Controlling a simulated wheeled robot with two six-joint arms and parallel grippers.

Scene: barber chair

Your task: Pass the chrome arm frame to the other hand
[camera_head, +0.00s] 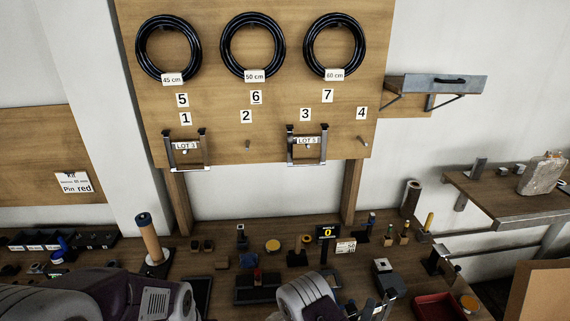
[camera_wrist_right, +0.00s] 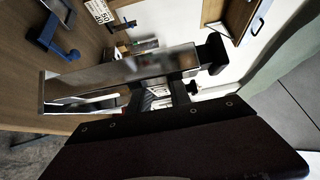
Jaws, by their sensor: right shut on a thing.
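The chrome arm frame (camera_wrist_right: 115,72) shows large in the right wrist view as a shiny flat bar with a second bar below it and a dark block at one end. My right gripper (camera_wrist_right: 158,96) is shut on it. In the head view my right gripper (camera_head: 368,309) is at the bottom edge, right of centre, and only small bright and dark parts of it and the frame show. My left arm comes in at the lower left, but its gripper is out of view. Two similar chrome frames hang on the board, at the left (camera_head: 187,163) and centre right (camera_head: 307,161).
The wooden board (camera_head: 270,115) carries black coiled hoses (camera_head: 252,46) and numbered pegs. The bench below is crowded with a brown cylinder on a stand (camera_head: 150,238), a black display (camera_head: 327,232), small blocks and a red tray (camera_head: 440,306). A shelf (camera_head: 515,205) juts out at right.

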